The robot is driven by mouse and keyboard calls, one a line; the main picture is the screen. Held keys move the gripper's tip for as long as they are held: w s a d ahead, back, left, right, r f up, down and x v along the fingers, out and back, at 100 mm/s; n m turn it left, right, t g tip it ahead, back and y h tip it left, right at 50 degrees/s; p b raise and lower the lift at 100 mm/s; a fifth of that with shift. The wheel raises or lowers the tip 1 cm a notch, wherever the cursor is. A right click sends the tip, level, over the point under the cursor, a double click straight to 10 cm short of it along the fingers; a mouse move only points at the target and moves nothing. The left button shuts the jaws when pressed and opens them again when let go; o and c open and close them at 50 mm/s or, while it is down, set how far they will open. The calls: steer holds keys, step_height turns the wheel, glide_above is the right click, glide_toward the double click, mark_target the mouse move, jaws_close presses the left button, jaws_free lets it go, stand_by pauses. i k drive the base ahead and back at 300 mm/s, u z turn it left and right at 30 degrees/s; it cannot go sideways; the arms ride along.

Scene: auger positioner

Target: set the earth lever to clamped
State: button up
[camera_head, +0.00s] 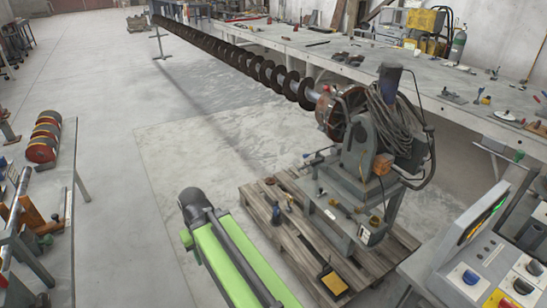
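The positioner (362,150) stands on a wooden pallet right of centre, holding the near end of a long dark auger (235,62) that runs away to the upper left. Small levers or knobs show on the positioner's base (345,215), but they are too small to tell which is the earth lever or how it is set. A small orange-brown box (383,164) is on the positioner's side. A green and dark part of my own arm reaches in from the bottom centre. My gripper's fingers do not show.
A control console (470,262) with coloured knobs stands at the lower right. A long workbench (480,82) with tools runs behind the positioner. A side bench (60,200) with red rolls (43,145) is at the left. The pallet (295,235) borders clear floor (150,150).

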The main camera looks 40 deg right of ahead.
mark_target(321, 193)
steer(key=z, duration=0.1)
steer(key=i, duration=2)
steer(key=z, duration=0.1)
